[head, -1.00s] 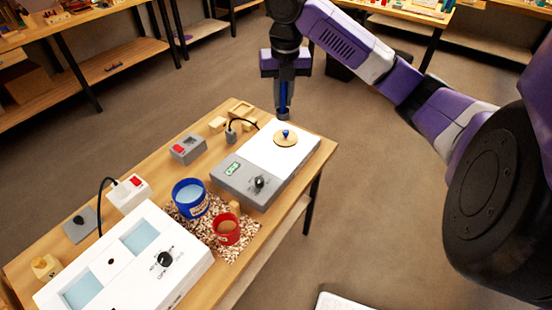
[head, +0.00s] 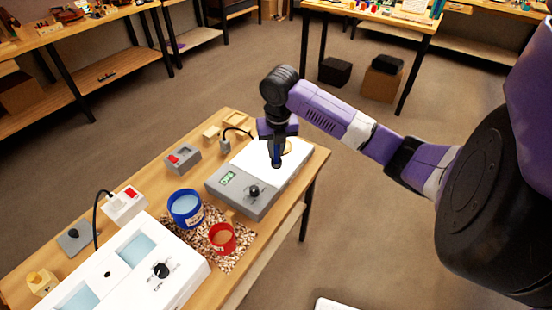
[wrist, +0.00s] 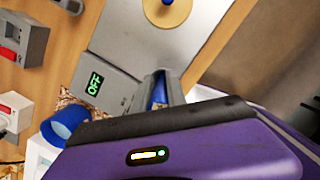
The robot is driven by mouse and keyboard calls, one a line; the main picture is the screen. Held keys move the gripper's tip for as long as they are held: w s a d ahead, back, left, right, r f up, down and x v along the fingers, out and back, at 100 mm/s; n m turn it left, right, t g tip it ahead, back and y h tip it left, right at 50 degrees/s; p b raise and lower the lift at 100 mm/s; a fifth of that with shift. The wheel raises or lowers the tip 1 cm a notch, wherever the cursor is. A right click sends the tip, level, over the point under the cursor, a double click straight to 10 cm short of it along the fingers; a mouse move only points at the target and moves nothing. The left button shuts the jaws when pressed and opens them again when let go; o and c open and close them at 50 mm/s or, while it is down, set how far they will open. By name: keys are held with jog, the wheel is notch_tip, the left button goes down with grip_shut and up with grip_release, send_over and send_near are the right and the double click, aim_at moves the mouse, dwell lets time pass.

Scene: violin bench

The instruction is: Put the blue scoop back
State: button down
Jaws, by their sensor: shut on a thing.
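My gripper (head: 277,160) points down above the white-topped grey device in the head view. It is shut on the blue scoop (head: 276,151), of which only a narrow blue strip shows between the fingers. The scoop also shows as a blue strip in the wrist view (wrist: 159,90); the rest of it is hidden. A blue tub (head: 185,208) with light-blue contents stands on a speckled mat (head: 235,263), left of and nearer than the gripper. A blue tub also shows at lower left in the wrist view (wrist: 66,121).
The grey device (head: 235,200) has an OFF display and a dial. A round wooden disc (wrist: 165,12) lies on its white top. A red tub (head: 222,238) stands beside the blue one. A white box (head: 130,258) with openings and a grey switch box (head: 182,159) occupy the bench.

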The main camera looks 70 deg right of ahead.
aim_at(276, 160)
jog(key=shift+f, duration=2.2)
jog(key=shift+f, duration=0.2)
jog(key=c, duration=1.3)
grip_release()
jog(key=shift+c, duration=0.2)
jog(key=shift+r, duration=0.1)
